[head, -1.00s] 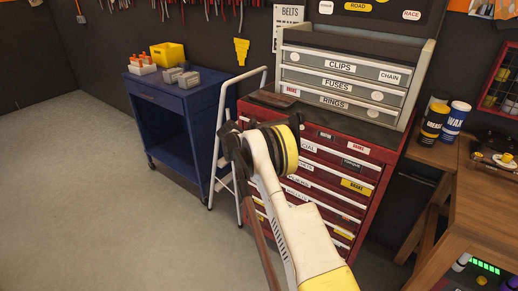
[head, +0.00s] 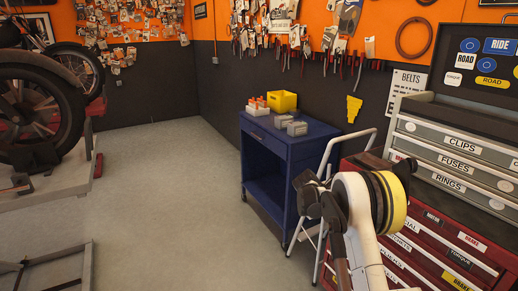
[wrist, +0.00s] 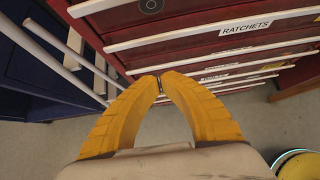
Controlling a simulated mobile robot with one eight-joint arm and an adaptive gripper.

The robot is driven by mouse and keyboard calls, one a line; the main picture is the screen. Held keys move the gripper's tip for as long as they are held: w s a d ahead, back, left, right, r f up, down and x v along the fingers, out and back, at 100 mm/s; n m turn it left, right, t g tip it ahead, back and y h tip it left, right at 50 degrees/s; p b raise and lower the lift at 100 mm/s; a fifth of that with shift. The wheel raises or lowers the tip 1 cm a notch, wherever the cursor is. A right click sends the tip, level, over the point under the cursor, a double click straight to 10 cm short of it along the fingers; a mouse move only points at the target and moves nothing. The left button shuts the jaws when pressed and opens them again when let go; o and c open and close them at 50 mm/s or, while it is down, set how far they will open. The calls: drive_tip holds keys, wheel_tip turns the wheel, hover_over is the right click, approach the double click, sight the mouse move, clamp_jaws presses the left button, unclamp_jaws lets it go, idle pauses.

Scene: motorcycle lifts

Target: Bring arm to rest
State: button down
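My gripper shows in the wrist view (wrist: 159,84), with two yellow ridged fingers curving in until their tips meet. It is shut, and I see nothing held between the tips. It points toward the red drawer cabinet (wrist: 215,40), whose white-edged drawers lie beyond the fingertips. In the head view my white arm, with a black and yellow joint, rises bent at the lower right in front of the red cabinet (head: 440,245). The fingers cannot be made out clearly there.
A blue cart (head: 289,150) with a yellow bin (head: 284,102) stands left of my arm. A white step ladder (head: 330,155) stands close behind the arm. A motorcycle (head: 40,115) on a lift is at far left. The grey floor between is clear.

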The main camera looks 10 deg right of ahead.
drive_tip(key=s+a+r+m+t+y, duration=0.1)
drive_tip(key=s+a+r+m+y, duration=0.1)
drive_tip(key=s+a+r+m, duration=0.5)
drive_tip(key=s+a+r+m+t+y, duration=0.1)
drive_tip(key=s+a+r+m+y, duration=0.25)
drive_tip(key=s+a+r, duration=0.7)
drive_tip(key=s+a+m+y, duration=0.1)
drive_tip(key=s+a+m, duration=0.2)
drive_tip(key=s, duration=0.5)
drive_tip(key=s+a+m+t+y, duration=0.1)
drive_tip(key=s+m, duration=0.3)
drive_tip(key=s, duration=0.4)
drive_tip(key=s+a+m+t+y, duration=0.1)
drive_tip(key=s+a+m, duration=0.3)
drive_tip(key=s, duration=0.5)
drive_tip(key=shift+a+f, duration=0.25)
drive_tip(key=shift+a, duration=0.05)
